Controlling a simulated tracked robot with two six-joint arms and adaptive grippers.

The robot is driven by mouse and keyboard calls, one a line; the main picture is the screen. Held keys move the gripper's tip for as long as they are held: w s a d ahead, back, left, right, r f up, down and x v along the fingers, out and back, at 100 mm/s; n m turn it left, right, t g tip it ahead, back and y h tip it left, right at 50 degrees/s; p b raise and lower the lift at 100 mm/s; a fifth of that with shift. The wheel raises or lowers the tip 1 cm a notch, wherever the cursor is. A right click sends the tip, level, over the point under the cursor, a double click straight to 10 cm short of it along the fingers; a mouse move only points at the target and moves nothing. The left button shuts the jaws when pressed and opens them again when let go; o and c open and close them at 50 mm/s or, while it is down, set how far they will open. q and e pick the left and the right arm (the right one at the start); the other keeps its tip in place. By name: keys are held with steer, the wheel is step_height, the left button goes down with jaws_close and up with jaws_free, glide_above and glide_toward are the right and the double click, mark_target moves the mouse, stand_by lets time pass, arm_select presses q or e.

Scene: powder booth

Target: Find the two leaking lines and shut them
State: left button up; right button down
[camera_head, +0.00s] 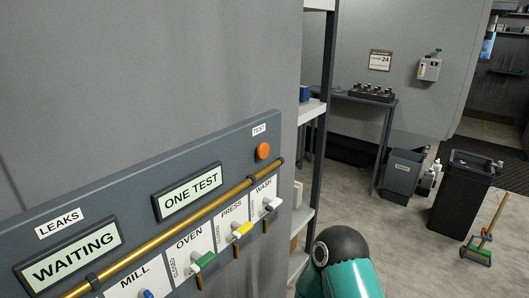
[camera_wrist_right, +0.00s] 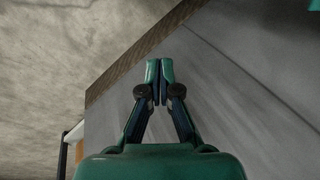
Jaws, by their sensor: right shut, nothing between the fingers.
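A grey panel (camera_head: 115,203) on the wall at left carries a brass pipe (camera_head: 170,228) and valves labelled MILL, OVEN, PRESS and WASH. The mill handle (camera_head: 147,294) is blue and cut by the frame edge. The oven handle (camera_head: 204,260) is green, the press handle (camera_head: 242,230) yellow, the wash handle (camera_head: 272,203) white. A LEAKS display (camera_head: 67,254) reads WAITING; another display (camera_head: 188,191) reads ONE TEST. An orange TEST button (camera_head: 263,151) sits at the upper right. My right gripper (camera_wrist_right: 160,68) is shut and empty in the wrist view. My left gripper is out of view.
A shelf rack (camera_head: 318,130) stands right of the panel. Beyond are a table (camera_head: 387,107) with a dark rack of bottles, a grey bin (camera_head: 402,172), a black bin (camera_head: 462,190) and a wooden-handled tool (camera_head: 480,250). Open floor (camera_head: 415,255) lies between.

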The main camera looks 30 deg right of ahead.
mark_target(262, 150)
steer(key=w+d+r+m+t+h, duration=0.1)
steer(key=w+d+r+t, duration=0.25)
steer(key=w+r, duration=0.35)
steer(key=w+d+r+m+t+h+b, duration=0.1)
steer(key=w+d+r+m+t+h, duration=0.15)
steer(key=w+d+r, duration=0.35)
steer(key=w+d+r+t, duration=0.3)
steer(key=w+r+t, duration=0.1)
steer(key=w+r, duration=0.45)
steer(key=d+r+m+t+h, duration=0.2)
steer(key=d+r, duration=0.2)
steer(key=r, duration=0.6)
steer(key=d+r+m+t+h+b, duration=0.1)
steer(key=d+r+m+t+h, duration=0.1)
steer(key=r, duration=0.8)
steer(key=d+r+m+t+h, duration=0.2)
steer(key=d+r+h, duration=0.2)
steer(key=r, duration=0.6)
steer(key=shift+s+d+r+t, duration=0.2)
steer(key=shift+s+d+t, duration=0.15)
steer(key=shift+d, duration=0.9)
steer(key=w+a+p, duration=0.2)
steer(key=w+a, duration=0.1)
steer(key=w, duration=0.5)
steer(key=shift+a+p, duration=0.2)
steer(key=shift+p, duration=0.2)
